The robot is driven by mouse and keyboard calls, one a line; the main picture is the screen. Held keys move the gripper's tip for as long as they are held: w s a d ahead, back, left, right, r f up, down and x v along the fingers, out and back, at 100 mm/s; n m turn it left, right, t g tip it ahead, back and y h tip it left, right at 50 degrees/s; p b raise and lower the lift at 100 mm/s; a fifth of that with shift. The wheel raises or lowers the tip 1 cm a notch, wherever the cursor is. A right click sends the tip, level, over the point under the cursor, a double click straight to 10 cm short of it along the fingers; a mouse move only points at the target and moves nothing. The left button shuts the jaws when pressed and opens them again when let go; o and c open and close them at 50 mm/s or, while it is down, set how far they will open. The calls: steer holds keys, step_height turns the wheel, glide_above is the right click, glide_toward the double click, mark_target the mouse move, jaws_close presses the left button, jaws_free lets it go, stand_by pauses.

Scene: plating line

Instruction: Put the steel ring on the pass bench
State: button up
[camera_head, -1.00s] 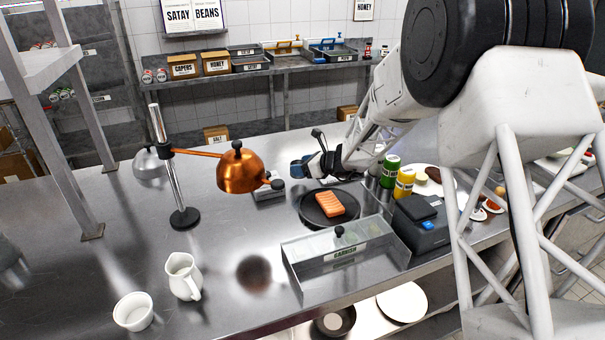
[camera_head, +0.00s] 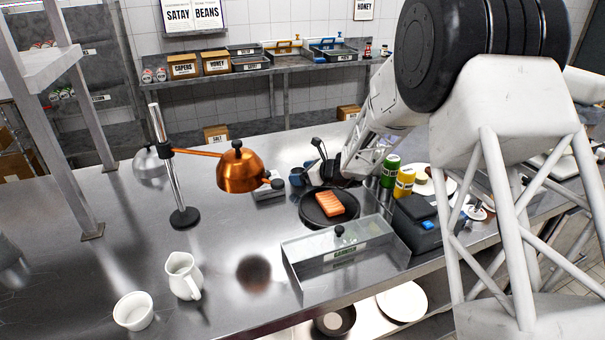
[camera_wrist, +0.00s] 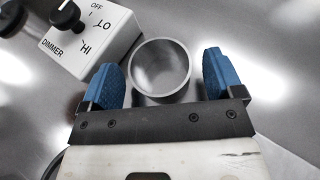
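The steel ring (camera_wrist: 160,70) stands on a shiny steel surface in the wrist view, its round opening facing the camera. My gripper (camera_wrist: 163,80) is open, with one blue fingertip on each side of the ring's near part and a visible gap on both sides. In the head view my gripper (camera_head: 308,174) is low over the steel bench (camera_head: 225,285), behind the dark round plate. I cannot make out the ring in the head view.
A white dimmer box (camera_wrist: 95,35) is close to the ring; it also shows in the head view (camera_head: 268,194). A copper lamp (camera_head: 240,172), a dark plate (camera_head: 318,216) with an orange slab and a garnish box (camera_head: 345,258) are nearby.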

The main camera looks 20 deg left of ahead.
steer(key=shift+r, duration=0.15)
steer(key=shift+v, duration=3.75)
